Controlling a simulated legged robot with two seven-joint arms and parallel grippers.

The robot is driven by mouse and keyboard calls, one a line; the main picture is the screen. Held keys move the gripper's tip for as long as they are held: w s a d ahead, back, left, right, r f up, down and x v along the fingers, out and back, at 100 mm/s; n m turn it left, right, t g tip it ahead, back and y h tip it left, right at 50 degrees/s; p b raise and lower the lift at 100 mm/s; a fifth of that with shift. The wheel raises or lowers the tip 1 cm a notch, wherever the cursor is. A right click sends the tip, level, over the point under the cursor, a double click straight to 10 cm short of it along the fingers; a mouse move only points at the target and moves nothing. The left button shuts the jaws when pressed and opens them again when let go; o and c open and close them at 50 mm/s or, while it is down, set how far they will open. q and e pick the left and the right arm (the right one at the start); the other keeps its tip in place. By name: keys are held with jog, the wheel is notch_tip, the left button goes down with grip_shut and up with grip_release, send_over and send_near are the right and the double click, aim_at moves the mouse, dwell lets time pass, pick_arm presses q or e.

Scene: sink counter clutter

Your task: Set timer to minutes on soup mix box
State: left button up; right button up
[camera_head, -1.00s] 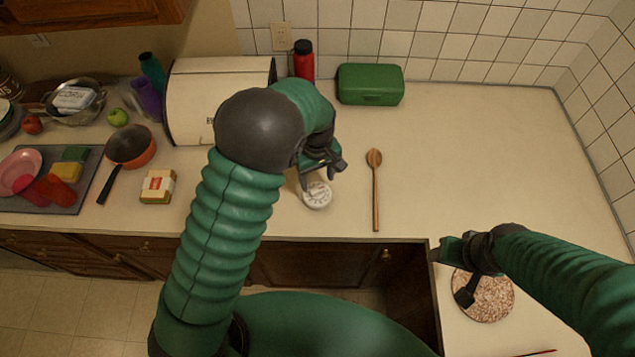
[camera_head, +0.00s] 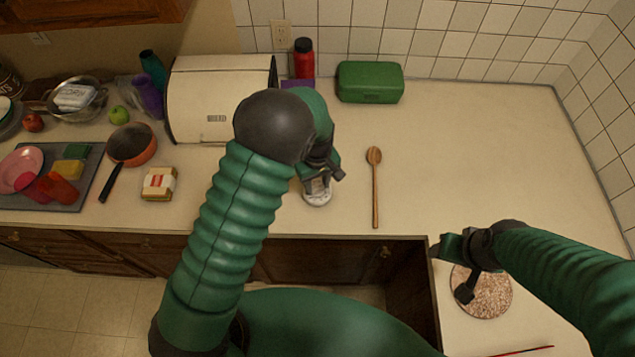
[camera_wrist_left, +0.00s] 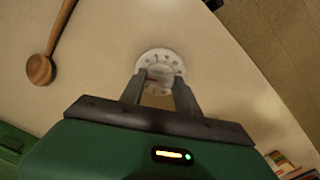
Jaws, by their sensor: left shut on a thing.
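A white round kitchen timer (camera_head: 317,197) with a numbered dial sits on the counter and also shows in the left wrist view (camera_wrist_left: 175,56). My left gripper (camera_head: 318,182) is over it, pointing down. In the left wrist view its two fingers (camera_wrist_left: 160,88) are shut on the timer's central knob, with the dial marks showing around it.
A wooden spoon (camera_head: 375,188) lies just right of the timer. Behind are a green case (camera_head: 369,82), a red bottle (camera_head: 303,60) and a bread box (camera_head: 207,105). A pan (camera_head: 132,143) stands left. A speckled round thing (camera_head: 490,296) lies under my right arm.

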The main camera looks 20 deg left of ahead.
aim_at(318, 186)
pick_arm(q)
grip_shut()
jog(key=shift+m, duration=1.4)
jog(key=o, duration=1.3)
grip_release()
notch_tip(318, 186, up, 17)
jog(key=b, duration=0.2)
jog(key=shift+f+b, duration=0.15)
jog(key=shift+b, duration=0.15)
jog(key=shift+d, duration=0.1)
